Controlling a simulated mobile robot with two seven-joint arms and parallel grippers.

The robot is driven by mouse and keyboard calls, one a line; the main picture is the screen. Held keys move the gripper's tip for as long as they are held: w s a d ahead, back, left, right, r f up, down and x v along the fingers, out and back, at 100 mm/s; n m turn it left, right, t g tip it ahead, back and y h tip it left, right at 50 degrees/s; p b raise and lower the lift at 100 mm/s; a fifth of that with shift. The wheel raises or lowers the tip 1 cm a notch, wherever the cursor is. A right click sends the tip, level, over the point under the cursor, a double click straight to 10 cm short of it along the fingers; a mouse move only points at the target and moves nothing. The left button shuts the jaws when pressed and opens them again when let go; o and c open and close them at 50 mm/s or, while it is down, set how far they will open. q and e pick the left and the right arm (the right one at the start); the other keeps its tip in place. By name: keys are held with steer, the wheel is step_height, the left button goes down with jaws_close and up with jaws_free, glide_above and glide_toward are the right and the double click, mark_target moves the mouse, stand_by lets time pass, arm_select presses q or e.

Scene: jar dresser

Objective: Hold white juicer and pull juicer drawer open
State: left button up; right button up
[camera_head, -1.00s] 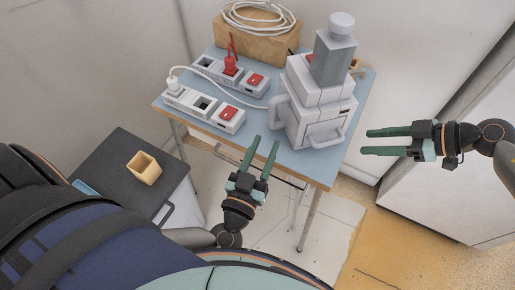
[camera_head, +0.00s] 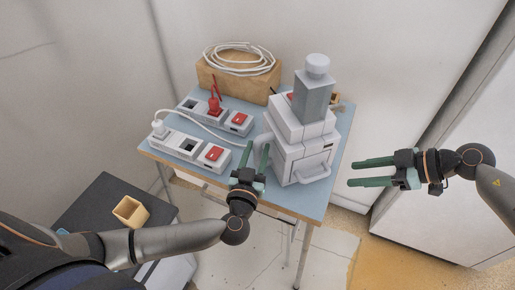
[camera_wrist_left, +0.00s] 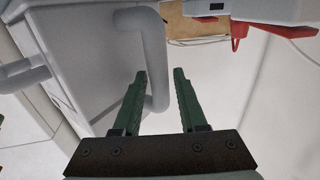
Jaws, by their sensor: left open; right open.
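The white juicer (camera_head: 289,108) stands upright on the blue table, with a grey block and round cap on top. Its drawer (camera_head: 305,163) is low on the front, with a bar handle (camera_head: 312,176); the drawer looks closed. A looped side handle (camera_head: 265,138) is on its left. My left gripper (camera_head: 254,150) is open at this side handle. In the left wrist view the side handle (camera_wrist_left: 156,70) shows between the open fingers (camera_wrist_left: 160,72); whether they touch it I cannot tell. My right gripper (camera_head: 351,173) is open and empty, right of the juicer, pointing toward it.
Two power strips (camera_head: 184,146) lie left of the juicer, with a red plug (camera_head: 214,104) and white cable. A wooden block (camera_head: 233,82) with coiled cable stands behind. Walls are close behind.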

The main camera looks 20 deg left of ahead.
arm_select(q)
steer(key=shift+w, duration=0.35)
steer(key=shift+c, duration=0.3)
jaws_close()
stand_by(1.5)
